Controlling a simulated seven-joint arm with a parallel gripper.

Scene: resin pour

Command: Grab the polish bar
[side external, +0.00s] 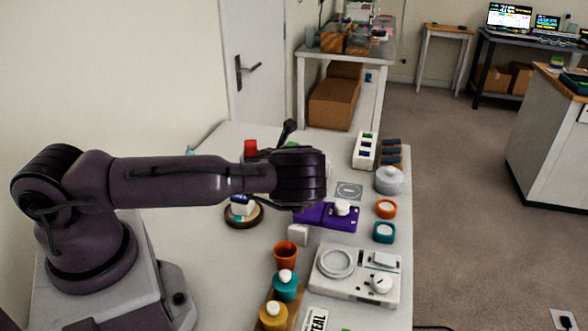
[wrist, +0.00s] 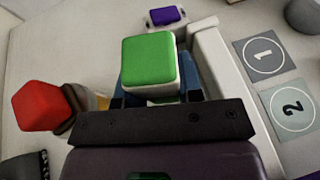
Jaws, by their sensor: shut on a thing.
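A green-topped block with a white lower part, which looks to be the polish bar (wrist: 150,62), sits between the fingers of my gripper (wrist: 154,92) in the wrist view. My gripper is shut on it, with the fingers at its two sides. In the side external view, only a sliver of green (side external: 291,145) shows above my wrist, and my fingers are hidden behind it. I cannot tell whether the block is clear of the surface beneath it.
A red-topped piece (wrist: 40,106) stands left of the block; it also shows in the side external view (side external: 250,148). A white wall (wrist: 213,62) runs close on the right. Numbered grey pads (wrist: 263,54) lie beyond it. A purple holder (side external: 325,216) stands before my wrist.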

